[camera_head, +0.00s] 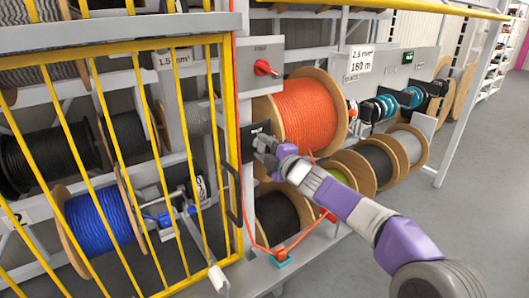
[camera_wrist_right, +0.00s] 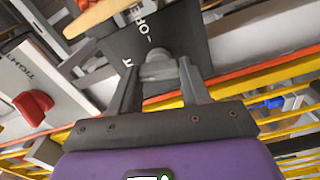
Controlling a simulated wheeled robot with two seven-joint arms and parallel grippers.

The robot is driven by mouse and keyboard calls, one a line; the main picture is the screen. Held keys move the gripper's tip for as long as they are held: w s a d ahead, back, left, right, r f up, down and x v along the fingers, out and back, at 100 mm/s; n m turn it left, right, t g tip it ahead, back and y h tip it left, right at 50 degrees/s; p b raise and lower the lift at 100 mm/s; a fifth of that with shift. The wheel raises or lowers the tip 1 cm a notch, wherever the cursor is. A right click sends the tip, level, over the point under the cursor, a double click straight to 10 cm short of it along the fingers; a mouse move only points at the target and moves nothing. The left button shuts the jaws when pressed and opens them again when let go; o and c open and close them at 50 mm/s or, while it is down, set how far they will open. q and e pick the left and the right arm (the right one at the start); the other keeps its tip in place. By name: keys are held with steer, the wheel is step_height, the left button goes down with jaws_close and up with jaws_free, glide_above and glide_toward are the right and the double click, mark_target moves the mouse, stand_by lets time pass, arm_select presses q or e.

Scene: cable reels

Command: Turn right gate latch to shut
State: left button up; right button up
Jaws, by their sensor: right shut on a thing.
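The right gate latch has a black plate (camera_wrist_right: 190,30) with white lettering, part of which reads OPEN, and a grey round knob (camera_wrist_right: 158,66). In the head view the plate (camera_head: 248,132) is mounted on the post just right of the yellow gate (camera_head: 231,110), mostly behind my gripper. My right gripper (camera_head: 262,143) is at the plate. In the right wrist view its two fingers (camera_wrist_right: 158,75) stand either side of the knob and are shut on it. Where the latch points is hard to tell. My left gripper is out of view.
A red rotary switch (camera_head: 264,68) sits on a grey panel above the latch. A large orange cable reel (camera_head: 305,112) stands close right of my gripper. A blue reel (camera_head: 98,220) is behind the gate bars. The floor at right is clear.

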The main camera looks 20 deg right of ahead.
steer(key=shift+n+b, duration=0.35)
steer(key=shift+n, duration=0.75)
steer(key=shift+r, duration=0.1)
steer(key=o, duration=1.1)
steer(key=shift+c, duration=0.2)
steer(key=v, duration=0.7)
steer(key=shift+s, duration=0.25)
